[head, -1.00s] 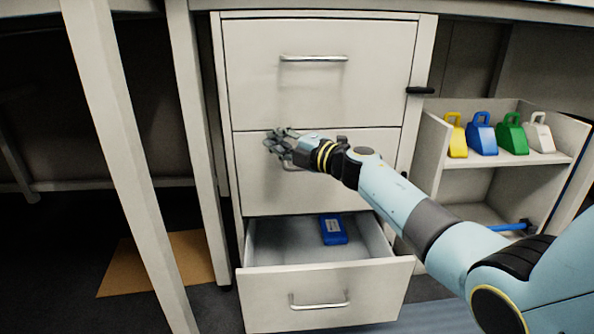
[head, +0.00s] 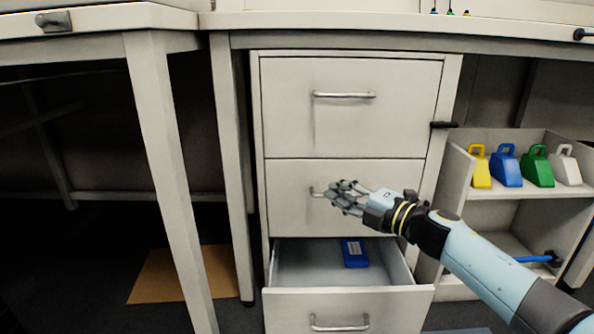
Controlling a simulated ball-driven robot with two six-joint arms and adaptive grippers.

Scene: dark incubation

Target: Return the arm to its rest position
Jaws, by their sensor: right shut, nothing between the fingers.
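My right arm comes in from the lower right. Its gripper (head: 345,196) is shut and empty, in front of the middle drawer (head: 290,215) and over part of that drawer's handle. My left gripper is not in view. The bottom drawer (head: 345,303) is pulled open below the gripper. A blue case with a pale label (head: 355,254) lies inside it, towards the back.
The top drawer (head: 350,130) is closed. A shelf unit (head: 510,192) at the right holds yellow (head: 479,168), blue (head: 506,167), green (head: 537,168) and white (head: 566,167) handled containers. Table legs (head: 170,180) stand at the left. A brown sheet (head: 160,275) lies on the floor.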

